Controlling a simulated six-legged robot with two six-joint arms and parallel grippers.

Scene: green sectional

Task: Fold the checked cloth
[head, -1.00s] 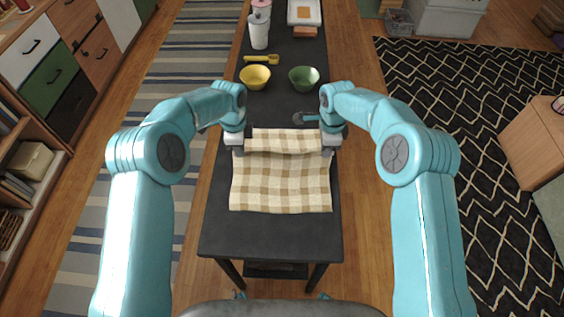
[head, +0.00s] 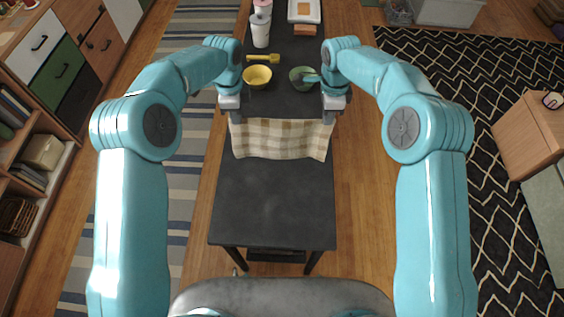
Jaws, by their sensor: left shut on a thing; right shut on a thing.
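The beige and white checked cloth (head: 281,138) hangs between my two grippers over the dark table, toward its middle. Its upper edge is stretched between the grippers and its lower edge is wavy. My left gripper (head: 235,118) is shut on the cloth's upper left corner. My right gripper (head: 328,118) is shut on its upper right corner. Whether the lower edge touches the table cannot be told.
Beyond the cloth on the table (head: 273,205) are a yellow bowl (head: 257,77), a green bowl (head: 300,79), a yellow scoop (head: 264,58), a white cup (head: 260,35) and a tray (head: 304,11). The near half of the table is bare.

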